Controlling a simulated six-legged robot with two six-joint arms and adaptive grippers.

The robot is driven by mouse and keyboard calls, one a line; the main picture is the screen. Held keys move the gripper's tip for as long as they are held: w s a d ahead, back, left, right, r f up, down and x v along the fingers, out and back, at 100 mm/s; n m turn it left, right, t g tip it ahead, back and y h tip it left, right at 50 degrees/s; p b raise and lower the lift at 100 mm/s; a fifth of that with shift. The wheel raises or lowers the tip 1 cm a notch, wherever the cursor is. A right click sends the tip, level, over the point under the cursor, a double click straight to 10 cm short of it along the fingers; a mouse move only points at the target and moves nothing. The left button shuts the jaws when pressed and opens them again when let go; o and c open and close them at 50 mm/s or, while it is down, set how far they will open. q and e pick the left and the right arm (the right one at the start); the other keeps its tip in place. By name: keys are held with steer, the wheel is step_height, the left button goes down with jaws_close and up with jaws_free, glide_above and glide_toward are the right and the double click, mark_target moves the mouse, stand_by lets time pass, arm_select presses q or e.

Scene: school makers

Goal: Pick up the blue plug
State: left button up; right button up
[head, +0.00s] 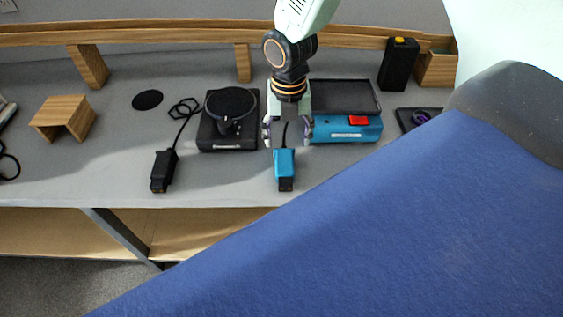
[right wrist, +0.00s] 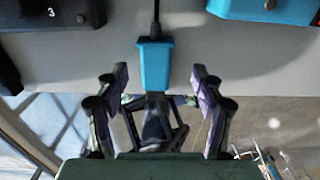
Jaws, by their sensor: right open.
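The blue plug (head: 284,168) lies on the grey bench close to its front edge, with its black cable running back from it. My right gripper (head: 287,139) is open and shows above the cable end of the plug. In the right wrist view, the plug (right wrist: 154,66) appears between the two spread fingers of the gripper (right wrist: 159,80), with a gap on each side. The exact height of the fingers over the plug is hard to tell. My left gripper is not in view.
A black plug (head: 163,171) lies to the left. Behind are a black device with a round top (head: 219,134) and a blue box (head: 345,133) with a red button. A wooden block (head: 63,117) stands at far left. The bench between this block and the black plug is clear.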

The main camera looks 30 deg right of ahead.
mark_target(284, 156)
steer(key=f, duration=0.4)
steer(key=f+b, duration=0.1)
steer(key=f, duration=0.1)
steer(key=shift+s+a, duration=0.15)
steer(key=shift+a, duration=0.25)
steer(key=shift+a+f, duration=0.1)
steer(key=shift+f, duration=0.25)
steer(key=shift+c, duration=1.3)
steer(key=c, duration=1)
steer(key=shift+r+p, duration=0.85)
steer(key=shift+r, duration=4.15)
steer(key=shift+c, duration=0.2)
